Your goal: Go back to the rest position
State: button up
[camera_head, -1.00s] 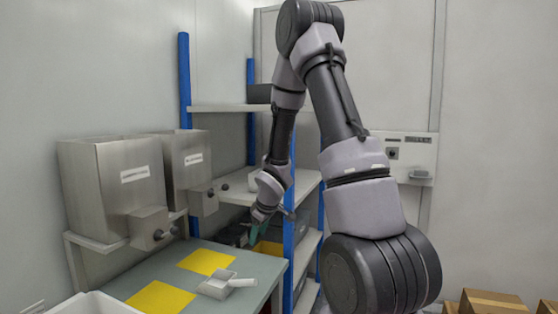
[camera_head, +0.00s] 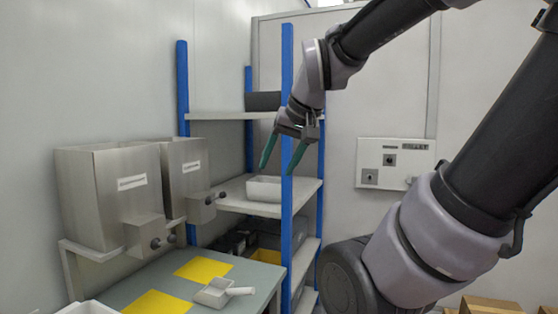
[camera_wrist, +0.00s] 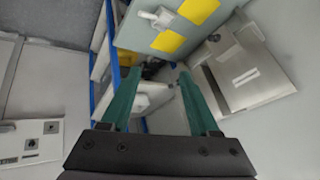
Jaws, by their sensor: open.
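My gripper (camera_head: 285,150) has two green fingers, spread apart and empty. In the head view it hangs in front of the shelf rack, above and near the white bin (camera_head: 264,188) on the middle shelf. The wrist view shows the two fingers (camera_wrist: 160,100) wide apart with nothing between them in their grip. My arm reaches in from the right of the head view.
A rack with blue posts (camera_head: 287,130) stands behind the table (camera_head: 190,282). Two metal dispensers (camera_head: 110,195) stand at left. A white scoop (camera_head: 220,292) and yellow mats (camera_head: 203,269) lie on the table. A wall panel (camera_head: 395,163) and cardboard boxes (camera_head: 490,306) are at right.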

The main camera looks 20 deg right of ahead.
jog(key=shift+s+a+r+m+y, duration=0.15)
jog(key=shift+s+a+r+y, duration=0.1)
jog(key=shift+s, duration=0.35)
jog(key=shift+s+a+r+m+y, duration=0.15)
jog(key=shift+s+a, duration=0.1)
jog(key=shift+s, duration=0.3)
